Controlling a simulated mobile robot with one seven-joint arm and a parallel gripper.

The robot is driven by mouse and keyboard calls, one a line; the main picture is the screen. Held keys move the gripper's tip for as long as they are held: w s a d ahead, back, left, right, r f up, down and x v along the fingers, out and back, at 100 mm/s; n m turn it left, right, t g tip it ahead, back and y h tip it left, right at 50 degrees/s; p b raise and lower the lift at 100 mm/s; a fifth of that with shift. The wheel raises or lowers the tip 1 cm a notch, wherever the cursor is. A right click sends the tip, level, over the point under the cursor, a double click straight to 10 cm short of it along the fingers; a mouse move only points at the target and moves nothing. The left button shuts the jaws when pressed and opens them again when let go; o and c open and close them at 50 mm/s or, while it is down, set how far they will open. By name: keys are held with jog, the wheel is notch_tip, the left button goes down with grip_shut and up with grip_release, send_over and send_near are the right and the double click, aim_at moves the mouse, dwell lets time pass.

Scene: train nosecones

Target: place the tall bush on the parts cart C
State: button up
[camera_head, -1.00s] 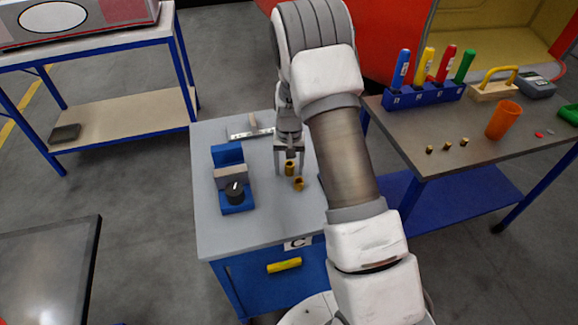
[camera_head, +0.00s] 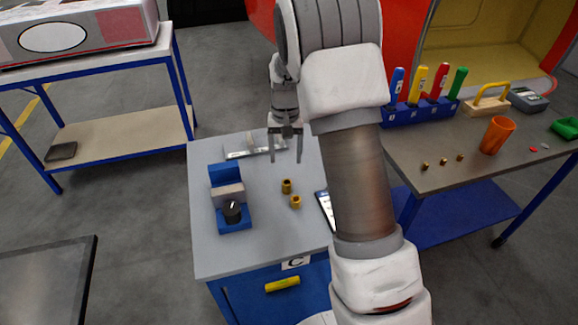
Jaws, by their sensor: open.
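The parts cart C (camera_head: 225,262) is the grey-topped blue cart with a "C" label and a yellow handle. Two brass bushes stand close together on its top: a farther one (camera_head: 286,186) and a nearer one (camera_head: 295,202). I cannot tell for sure which is the tall one. My gripper (camera_head: 285,160) is open and empty, pointing down above the cart top, behind the bushes and clear of them.
A blue vise-like fixture with a black knob (camera_head: 232,208) stands left on the cart. A flat metal tool (camera_head: 252,152) lies behind it. A phone-like device (camera_head: 325,210) shows beside my arm.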

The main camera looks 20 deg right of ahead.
jog(key=s+a+r+n+t, duration=0.3)
jog(key=s+r+t, duration=0.1)
jog(key=s+r, duration=1.6)
jog(key=s+t, duration=0.1)
jog(key=s, duration=0.8)
jog(key=shift+n+t, duration=0.3)
